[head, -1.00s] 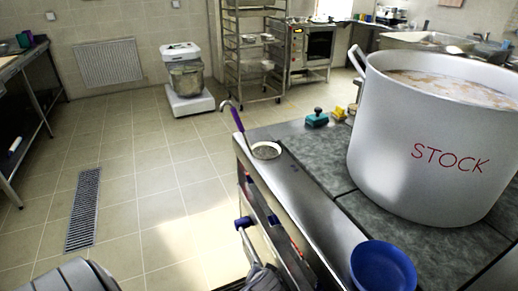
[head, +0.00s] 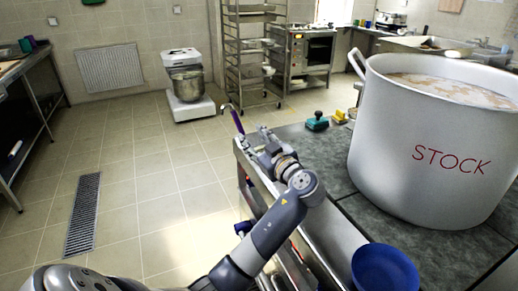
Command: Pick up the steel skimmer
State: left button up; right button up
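The steel skimmer (head: 238,122) is at the far left corner of the steel counter. Its purple handle leans up and left and ends in a hooked steel tip. Its round head, by the counter edge, is now hidden behind my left gripper. My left gripper (head: 258,138) is over that corner, just right of and below the handle in the picture. Whether it touches the skimmer cannot be made out. Its fingers point away from me, and their opening is too small and blurred to judge. My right gripper is not in view.
A large stockpot (head: 430,140) marked STOCK stands on the cooktop at right. A blue bowl (head: 384,268) sits at the front edge. A teal-based item (head: 317,122) and a yellow one (head: 340,117) lie at the back.

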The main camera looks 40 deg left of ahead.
aim_at(240, 125)
pick_arm(q)
jog(key=p+x, duration=0.1)
jog(key=x, duration=0.3)
jog(key=shift+a+r, duration=0.1)
jog(key=shift+r, duration=0.05)
jog(key=p+x, duration=0.1)
jog(key=x, duration=0.4)
jog(key=shift+w+a, duration=0.1)
jog(key=shift+a, duration=0.25)
jog(key=shift+w+a, duration=0.15)
jog(key=shift+a, duration=0.1)
jog(key=shift+d, duration=0.1)
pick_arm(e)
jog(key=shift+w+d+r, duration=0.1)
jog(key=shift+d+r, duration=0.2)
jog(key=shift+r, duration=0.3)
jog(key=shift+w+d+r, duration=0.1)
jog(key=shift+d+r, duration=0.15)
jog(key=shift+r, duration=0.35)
pick_arm(q)
jog(key=shift+c, duration=0.6)
grip_shut()
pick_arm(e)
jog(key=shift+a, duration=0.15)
